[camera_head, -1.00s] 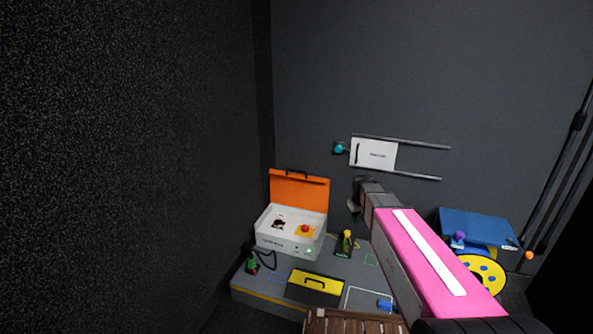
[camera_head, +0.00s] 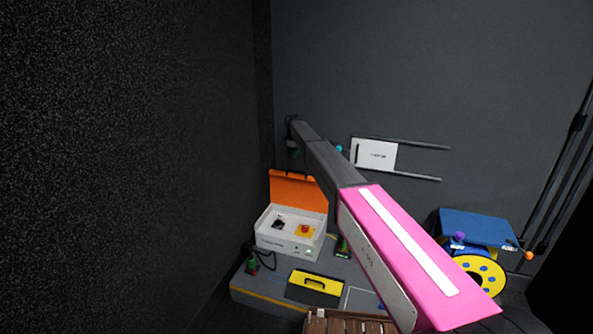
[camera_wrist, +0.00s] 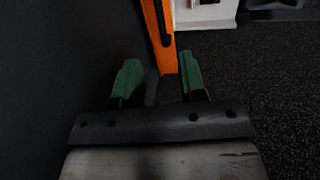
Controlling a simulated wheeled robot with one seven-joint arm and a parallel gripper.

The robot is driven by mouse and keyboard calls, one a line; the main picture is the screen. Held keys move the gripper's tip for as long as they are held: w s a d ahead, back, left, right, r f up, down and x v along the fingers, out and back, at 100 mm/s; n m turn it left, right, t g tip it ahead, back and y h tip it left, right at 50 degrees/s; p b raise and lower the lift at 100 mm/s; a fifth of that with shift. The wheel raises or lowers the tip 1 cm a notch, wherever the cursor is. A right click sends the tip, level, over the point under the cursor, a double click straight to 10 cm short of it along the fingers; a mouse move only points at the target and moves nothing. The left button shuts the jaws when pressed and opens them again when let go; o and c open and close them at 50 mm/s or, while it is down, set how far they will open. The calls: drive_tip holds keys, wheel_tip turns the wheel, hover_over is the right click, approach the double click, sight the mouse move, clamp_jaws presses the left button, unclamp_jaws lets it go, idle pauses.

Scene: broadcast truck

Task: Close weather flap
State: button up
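A white box (camera_head: 288,238) stands on the grey bench with its orange lid (camera_head: 300,191) raised open at the back. A white panel (camera_head: 373,154) with a dark handle sits between two horizontal rails on the back wall. Its label is too small to read, and I cannot tell which of these is the weather flap. My gripper (camera_head: 292,150) is above and behind the orange lid, near the wall corner. In the wrist view, its green fingers (camera_wrist: 160,78) are apart with nothing held. The orange lid (camera_wrist: 164,45) shows beyond them; contact cannot be told.
A teal knob (camera_head: 339,148) is just left of the panel, partly behind my arm. A yellow piece with a black handle (camera_head: 315,282) lies on the bench. A blue-topped unit with a yellow reel (camera_head: 480,269) stands right. The dark wall (camera_head: 130,150) is close on the left.

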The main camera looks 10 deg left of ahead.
drive_tip(key=f, duration=0.3)
drive_tip(key=w+f, duration=0.1)
drive_tip(key=f, duration=0.3)
drive_tip(key=w+f, duration=0.1)
drive_tip(key=f, duration=0.2)
drive_tip(key=shift+d+f, duration=0.15)
drive_tip(key=shift+f, duration=0.15)
clamp_jaws()
